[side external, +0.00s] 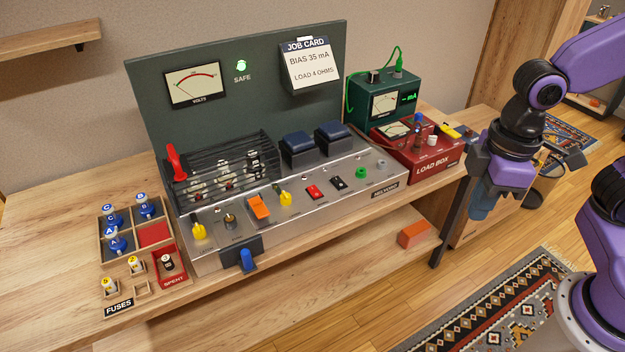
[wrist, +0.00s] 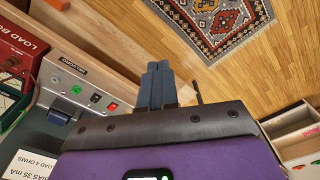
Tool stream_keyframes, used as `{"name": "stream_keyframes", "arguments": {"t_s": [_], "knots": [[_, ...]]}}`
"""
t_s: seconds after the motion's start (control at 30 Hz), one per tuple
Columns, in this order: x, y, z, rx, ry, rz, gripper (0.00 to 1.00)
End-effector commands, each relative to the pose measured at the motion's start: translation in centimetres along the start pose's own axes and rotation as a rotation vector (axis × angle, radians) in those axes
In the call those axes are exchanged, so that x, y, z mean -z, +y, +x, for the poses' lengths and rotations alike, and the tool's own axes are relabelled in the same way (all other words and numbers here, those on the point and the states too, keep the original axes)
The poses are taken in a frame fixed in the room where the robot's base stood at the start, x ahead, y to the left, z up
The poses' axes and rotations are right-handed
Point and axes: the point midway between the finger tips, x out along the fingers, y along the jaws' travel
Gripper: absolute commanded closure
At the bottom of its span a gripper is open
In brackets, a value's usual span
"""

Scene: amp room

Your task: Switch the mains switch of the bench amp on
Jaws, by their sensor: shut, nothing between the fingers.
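The bench amp is a long unit with a sloped metal front panel (side external: 322,202) and a dark green back board. The labels are too small to tell which is the mains switch. My gripper (side external: 480,208) is shut and empty, pointing down right of the amp and apart from it. In the wrist view its fingers (wrist: 158,85) are together, with the red switch (wrist: 112,106) to their left.
A red load box (side external: 425,150) and a green meter box (side external: 385,102) stand right of the amp. Fuse trays (side external: 129,235) stand at its left. An orange block (side external: 413,234) lies on the lower shelf. The space in front of the bench is open above the floor.

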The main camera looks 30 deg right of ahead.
Motion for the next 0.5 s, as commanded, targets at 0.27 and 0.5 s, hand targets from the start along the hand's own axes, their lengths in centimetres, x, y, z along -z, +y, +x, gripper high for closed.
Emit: {"name": "stream_keyframes", "arguments": {"t_s": [0.27,0.5], "knots": [[7.7,3.2,0.1,-0.011,0.012,0.171,1.00],[13.6,6.6,0.7,-0.022,0.023,0.317,1.00]]}}
